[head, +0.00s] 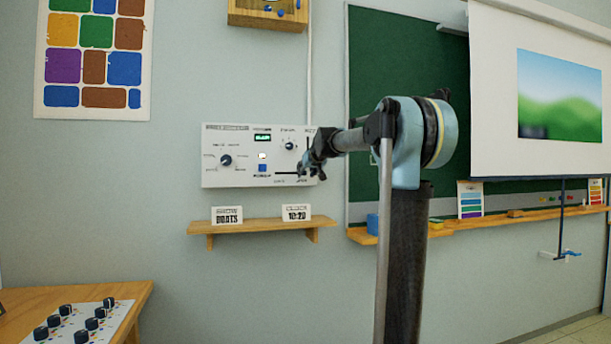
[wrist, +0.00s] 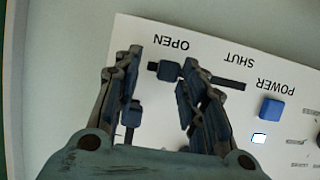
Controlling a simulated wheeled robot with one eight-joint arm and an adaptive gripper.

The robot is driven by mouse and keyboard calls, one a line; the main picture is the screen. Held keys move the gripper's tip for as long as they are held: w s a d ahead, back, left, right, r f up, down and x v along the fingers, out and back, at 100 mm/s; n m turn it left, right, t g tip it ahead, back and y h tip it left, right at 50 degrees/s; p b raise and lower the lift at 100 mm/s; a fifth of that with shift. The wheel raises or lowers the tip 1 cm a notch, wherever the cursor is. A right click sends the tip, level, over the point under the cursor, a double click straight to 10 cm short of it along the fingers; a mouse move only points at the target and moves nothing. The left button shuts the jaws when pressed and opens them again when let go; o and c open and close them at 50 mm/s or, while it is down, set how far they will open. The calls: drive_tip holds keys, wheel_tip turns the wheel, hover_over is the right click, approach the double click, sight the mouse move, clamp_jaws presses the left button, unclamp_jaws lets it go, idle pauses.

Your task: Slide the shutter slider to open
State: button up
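The shutter slider is a small blue knob (wrist: 168,71) on a dark slot in the white wall panel (head: 226,178). In the wrist view, which shows the panel upside down, the knob sits close to the slot's end by the OPEN label. The bare slot runs right toward the SHUT label. My gripper (wrist: 162,57) is open, its fingers on either side of the knob; the knob is nearer the right finger. I cannot tell whether they touch. In the head view my gripper (head: 309,167) is at the panel's lower right and hides the knob.
A blue POWER button (wrist: 270,107) and a lit white indicator are right of the slider in the wrist view. Another blue knob (wrist: 132,114) shows between the fingers, near the palm. A wooden shelf (head: 262,227) with two small signs is below the panel.

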drive_tip(key=shift+s, duration=0.1)
drive_tip(key=v, duration=1.1)
drive_tip(key=shift+s, duration=0.35)
drive_tip(key=shift+d, duration=0.1)
drive_tip(key=s+d+f+m+g+h, duration=0.1)
drive_tip(key=s+d+f+g, duration=0.2)
drive_tip(key=s+f, duration=1.2)
drive_tip(key=s+d+f+g+h, duration=0.1)
drive_tip(key=s+d+f+g, duration=0.3)
drive_tip(key=s+f, duration=1.1)
drive_tip(key=s+d+f+m+g+h, duration=0.1)
drive_tip(key=s+d+f+g, duration=0.2)
drive_tip(key=s+f, duration=1.2)
wheel_tip(320, 180, down, 7)
drive_tip(key=shift+d+r+m+g, duration=0.2)
drive_tip(key=shift+d+m+g, duration=0.1)
drive_tip(key=shift+g, duration=0.1)
drive_tip(key=shift+s, duration=0.15)
drive_tip(key=shift+w+f, duration=0.2)
drive_tip(key=shift+w, duration=0.25)
